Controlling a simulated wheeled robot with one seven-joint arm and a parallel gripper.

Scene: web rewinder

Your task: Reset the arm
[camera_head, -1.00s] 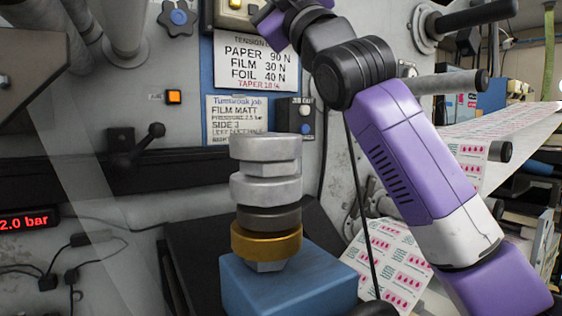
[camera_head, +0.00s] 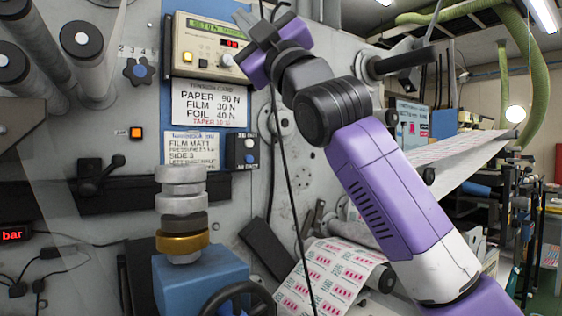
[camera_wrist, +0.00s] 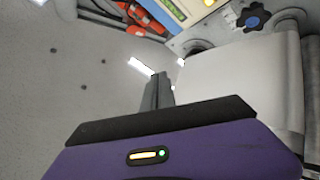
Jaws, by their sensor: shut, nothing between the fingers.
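My arm is purple, black and white and reaches up across the middle of the head view. Its raised purple end stands in front of the machine's face, just right of the tension control panel (camera_head: 205,50). My gripper (camera_wrist: 158,90) shows in the wrist view as dark fingers, shut and empty, touching nothing that I can see. In the head view its fingertips are hard to make out. Beyond the fingers, the wrist view shows a speckled grey surface, a pale roll (camera_wrist: 245,85) and a blue knob (camera_wrist: 254,17).
A stack of metal rings (camera_head: 181,205) stands on a blue block (camera_head: 200,275) at lower left, beside a black handwheel (camera_head: 238,300). Printed web (camera_head: 330,275) hangs below my arm. Rollers (camera_head: 82,40) jut out at upper left. A black cable hangs near my arm.

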